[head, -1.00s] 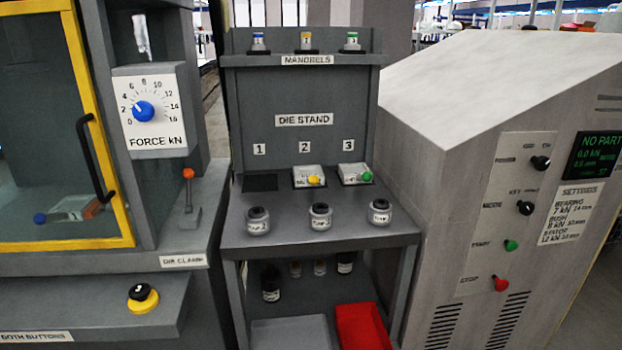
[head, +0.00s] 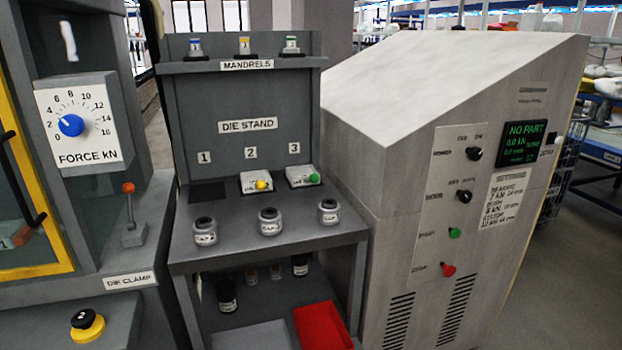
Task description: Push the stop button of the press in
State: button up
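The stop button (head: 448,270) is a red knob at the bottom of the light control panel (head: 432,235) on the grey cabinet's front. It stands out from the panel, and its small label lies to its left. The green start button (head: 454,233) is above it, with the black mode knob (head: 464,196) and black power knob (head: 474,154) higher up. The dark screen (head: 521,143) to the right reads NO PART and 0.0 kN in green. My gripper does not show in the head view.
The die stand (head: 248,160) with several jars stands left of the cabinet (head: 380,150). A red tray (head: 322,326) is on its lower shelf. The press with its blue force dial (head: 71,125) is at far left. Open floor (head: 570,250) lies right of the cabinet.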

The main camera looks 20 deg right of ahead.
aim_at(450, 270)
jog(key=z, duration=1.3)
jog(key=i+l+z, duration=0.15)
jog(key=i+z, duration=0.3)
jog(key=i, duration=0.15)
